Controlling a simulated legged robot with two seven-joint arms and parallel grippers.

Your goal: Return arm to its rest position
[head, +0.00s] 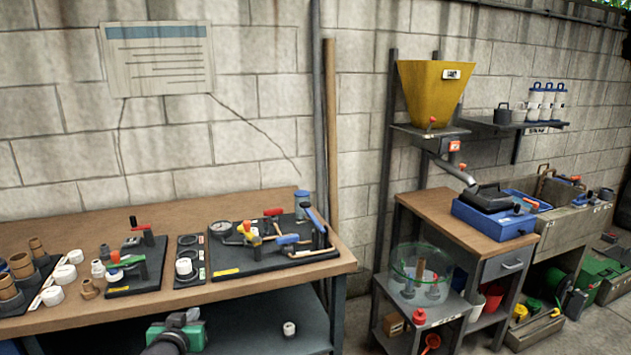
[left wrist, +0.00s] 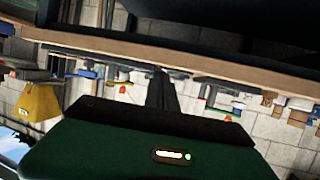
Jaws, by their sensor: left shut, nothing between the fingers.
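My left gripper (head: 184,318) shows at the bottom of the head view, a green body with dark fingers. It is in front of the workbench (head: 180,212) and overlaps the lower shelf in the picture. In the left wrist view, its dark fingers (left wrist: 161,92) are together with nothing between them, above my green wrist housing. That view is upside down, with the bench edge (left wrist: 120,50) crossing it. My right gripper is not in view.
The bench holds pipe fittings, valve boards (head: 135,268) and a gauge board (head: 270,248). A white fitting (head: 289,329) stands on the lower shelf (head: 270,338). To the right are a yellow hopper (head: 430,90), a blue case (head: 490,218) and a glass bowl (head: 420,272).

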